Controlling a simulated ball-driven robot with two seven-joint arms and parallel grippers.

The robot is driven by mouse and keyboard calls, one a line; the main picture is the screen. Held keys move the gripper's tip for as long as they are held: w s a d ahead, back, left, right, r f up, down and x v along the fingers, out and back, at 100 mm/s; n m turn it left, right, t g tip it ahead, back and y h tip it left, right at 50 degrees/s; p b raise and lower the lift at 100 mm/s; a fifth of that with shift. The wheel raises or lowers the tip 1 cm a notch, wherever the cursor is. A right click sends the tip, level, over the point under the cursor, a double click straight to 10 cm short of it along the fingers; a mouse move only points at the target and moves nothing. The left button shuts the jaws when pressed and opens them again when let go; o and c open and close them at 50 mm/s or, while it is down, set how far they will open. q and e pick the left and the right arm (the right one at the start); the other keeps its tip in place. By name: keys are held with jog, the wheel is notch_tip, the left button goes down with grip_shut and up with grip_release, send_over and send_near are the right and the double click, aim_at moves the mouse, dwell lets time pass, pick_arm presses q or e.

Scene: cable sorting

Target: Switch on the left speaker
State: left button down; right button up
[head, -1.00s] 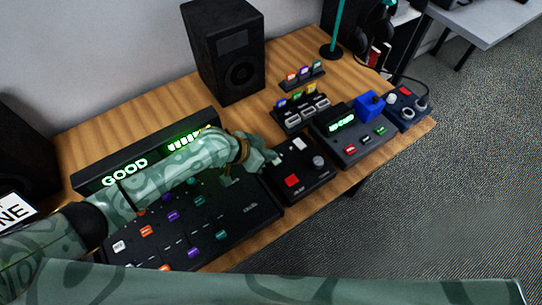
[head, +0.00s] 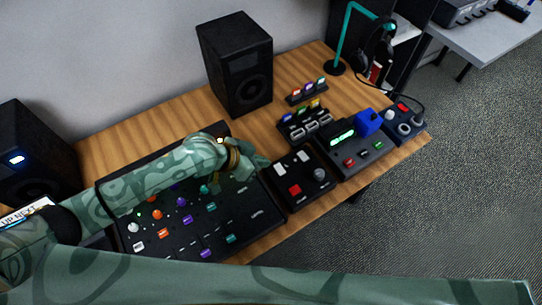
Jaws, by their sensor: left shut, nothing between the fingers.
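The left speaker (head: 32,150) is a black box at the left edge of the head view, partly cut off. A small blue-white light (head: 16,160) glows on its front. A black control box (head: 300,205) has two pale switches, a red button (head: 295,189) and a grey knob. The left pale switch (head: 280,170) is uncovered. My left gripper (head: 262,164) is shut and empty, just left of that switch, above the far right part of the mixer board (head: 255,215). My right gripper is not in view.
The right speaker (head: 240,75) stands at the back with no light showing. Connector racks (head: 306,127), a device with a green display (head: 342,138) and a headphone stand (head: 336,67) are to the right. Bare wood lies left of the right speaker.

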pick_arm(q)
jog(key=shift+v, duration=1.3)
jog(key=shift+s+d, duration=0.1)
jog(key=shift+s, duration=0.05)
